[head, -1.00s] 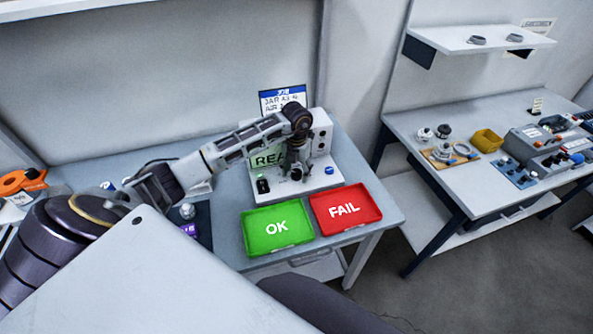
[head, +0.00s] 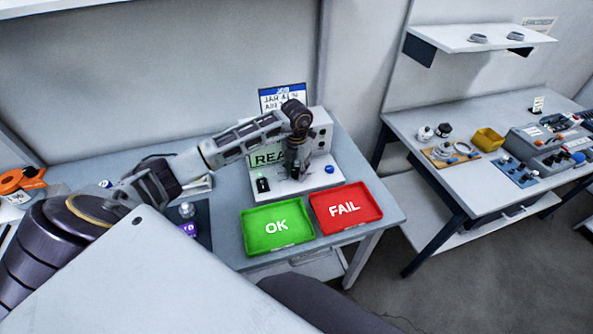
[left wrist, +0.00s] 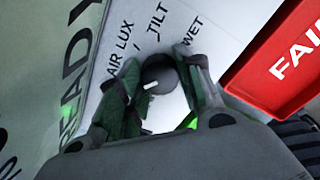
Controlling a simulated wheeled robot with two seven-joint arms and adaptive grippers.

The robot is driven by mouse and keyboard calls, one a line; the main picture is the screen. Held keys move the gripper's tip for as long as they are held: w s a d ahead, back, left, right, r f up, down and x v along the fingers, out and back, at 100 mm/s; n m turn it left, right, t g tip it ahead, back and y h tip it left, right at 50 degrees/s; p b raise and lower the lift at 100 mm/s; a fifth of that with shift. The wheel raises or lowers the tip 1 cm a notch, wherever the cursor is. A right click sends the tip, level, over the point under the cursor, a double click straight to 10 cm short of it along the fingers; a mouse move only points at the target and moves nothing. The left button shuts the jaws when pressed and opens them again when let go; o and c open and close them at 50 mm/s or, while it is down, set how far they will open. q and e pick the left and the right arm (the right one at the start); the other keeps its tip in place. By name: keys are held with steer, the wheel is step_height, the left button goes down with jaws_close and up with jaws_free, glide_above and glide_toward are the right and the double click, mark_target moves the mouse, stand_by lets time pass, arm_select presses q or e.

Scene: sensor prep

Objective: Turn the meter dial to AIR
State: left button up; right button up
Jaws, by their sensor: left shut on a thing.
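The meter (head: 320,150) is a pale box with a green READY display (head: 265,159) on the back of the table. Its dial (left wrist: 158,74) is a dark round knob with a white mark, seen in the left wrist view. The labels AIR, LUX, TILT and WET are printed in an arc around its far side. My left gripper (head: 296,172) points down at the meter's base. In the left wrist view its fingers (left wrist: 157,85) stand on both sides of the dial and are shut on it. I cannot tell which label the mark points to. My right gripper is not in view.
A green OK tray (head: 250,243) and a red FAIL tray (head: 376,205) lie in front of the meter. A blue button (head: 329,169) and a small black switch (head: 263,185) flank the gripper. A second table (head: 408,122) with parts stands at the right.

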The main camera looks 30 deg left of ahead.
mark_target(296, 170)
arm_select(q)
steer(key=m+b, duration=0.1)
steer(key=m, duration=0.1)
steer(key=shift+m+b, duration=0.9)
steer(key=shift+m, duration=0.5)
steer(key=shift+m+b, duration=0.6)
steer(key=shift+m, duration=0.2)
steer(key=o, duration=0.8)
steer(key=shift+o, duration=1.1)
steer(key=shift+m, duration=0.3)
steer(key=shift+o, duration=0.2)
steer(key=shift+r, duration=0.1)
steer(key=shift+w+r, duration=0.1)
steer(key=shift+r, duration=0.3)
step_height(296, 170, up, 11)
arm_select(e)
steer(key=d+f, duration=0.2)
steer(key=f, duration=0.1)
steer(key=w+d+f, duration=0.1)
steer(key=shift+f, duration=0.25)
